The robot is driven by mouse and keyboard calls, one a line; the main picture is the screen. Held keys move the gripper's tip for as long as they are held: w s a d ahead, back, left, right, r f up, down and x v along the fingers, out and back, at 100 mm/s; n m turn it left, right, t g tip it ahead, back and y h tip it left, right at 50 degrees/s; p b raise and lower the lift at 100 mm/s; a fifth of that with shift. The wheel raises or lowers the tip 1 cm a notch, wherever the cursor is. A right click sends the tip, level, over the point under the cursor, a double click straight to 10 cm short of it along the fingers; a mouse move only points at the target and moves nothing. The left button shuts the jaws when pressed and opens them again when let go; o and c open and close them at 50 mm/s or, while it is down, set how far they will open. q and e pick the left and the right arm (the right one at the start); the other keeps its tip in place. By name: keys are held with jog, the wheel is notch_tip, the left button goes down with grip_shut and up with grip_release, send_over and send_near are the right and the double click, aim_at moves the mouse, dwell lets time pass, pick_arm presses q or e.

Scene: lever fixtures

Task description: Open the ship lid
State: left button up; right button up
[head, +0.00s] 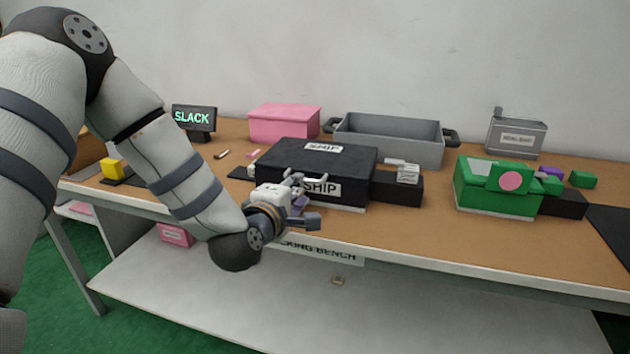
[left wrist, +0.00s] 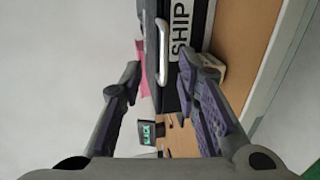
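The ship box is black and stands on the bench, with its lid (head: 345,158) lying shut. SHIP labels show on its top and on its front (head: 330,191). My left gripper (head: 302,203) is in front of the box's front left side. In the left wrist view my left gripper (left wrist: 160,75) is open, with its fingers spread. A pale bar handle (left wrist: 163,52) beside the SHIP label (left wrist: 181,28) lies ahead between the fingertips; I cannot tell whether they touch it. In the head view the gripper partly hides the box's front. My right gripper is not in view.
A black block (head: 397,188) stands right of the ship box. A pink box (head: 284,122) and a grey tub (head: 390,140) stand behind it. A green box (head: 495,188) stands to the right. A SLACK sign (head: 194,118) and a yellow cube (head: 112,168) are at the left.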

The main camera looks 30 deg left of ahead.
aim_at(309, 181)
pick_arm(q)
jog(key=x, duration=0.5)
jog(key=f+b+x, duration=0.1)
jog(key=x, duration=0.2)
jog(key=shift+d, duration=0.1)
jog(key=shift+w, duration=0.6)
jog(key=shift+r, duration=0.1)
grip_shut()
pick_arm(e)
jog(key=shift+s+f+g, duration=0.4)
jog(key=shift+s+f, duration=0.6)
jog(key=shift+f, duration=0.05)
